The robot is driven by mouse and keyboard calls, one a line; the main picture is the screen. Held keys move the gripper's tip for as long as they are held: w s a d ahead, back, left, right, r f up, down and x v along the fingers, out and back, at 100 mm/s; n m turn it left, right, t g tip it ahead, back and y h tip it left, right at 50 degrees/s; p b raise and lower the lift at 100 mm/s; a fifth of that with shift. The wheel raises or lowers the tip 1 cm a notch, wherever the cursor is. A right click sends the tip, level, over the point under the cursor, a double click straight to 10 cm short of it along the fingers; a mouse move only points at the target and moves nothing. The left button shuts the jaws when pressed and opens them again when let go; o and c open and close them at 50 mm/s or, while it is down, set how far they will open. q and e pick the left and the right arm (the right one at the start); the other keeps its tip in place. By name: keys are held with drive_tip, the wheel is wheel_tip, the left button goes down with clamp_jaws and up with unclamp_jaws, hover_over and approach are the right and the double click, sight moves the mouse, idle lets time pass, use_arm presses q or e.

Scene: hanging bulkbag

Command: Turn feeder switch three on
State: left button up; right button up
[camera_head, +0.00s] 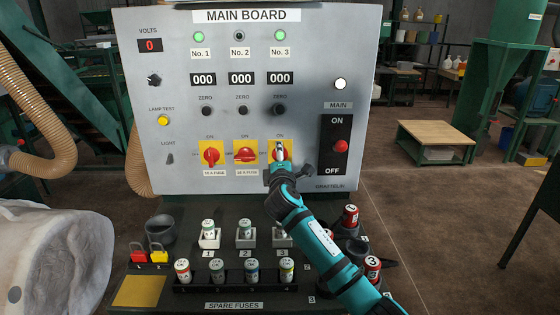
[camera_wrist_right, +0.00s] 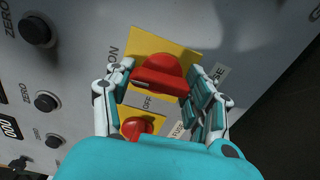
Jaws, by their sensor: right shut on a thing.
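Feeder switch three is a red rotary handle (camera_wrist_right: 160,78) on a yellow plate, between my right gripper's fingers in the right wrist view. Its handle lies roughly along the line toward ON. In the head view my right gripper (camera_head: 280,160) covers most of this switch; it is shut on the handle. The green No. 3 lamp (camera_head: 280,35) is lit. Feeder switch one (camera_head: 211,156) has its handle upright and its green lamp (camera_head: 199,36) is lit. Feeder switch two (camera_head: 246,154) has its handle sideways and its lamp (camera_head: 239,35) is dark. My left gripper is out of view.
The main switch (camera_head: 340,146) is right of the feeders. A white bag (camera_head: 55,255) is at left. Open floor lies at right.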

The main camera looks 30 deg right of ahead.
drive_tip(key=shift+f+m, duration=0.1)
drive_tip(key=shift+m, duration=0.5)
drive_tip(key=o, duration=1.2)
drive_tip(key=shift+s, duration=0.1)
drive_tip(key=v, duration=1.2)
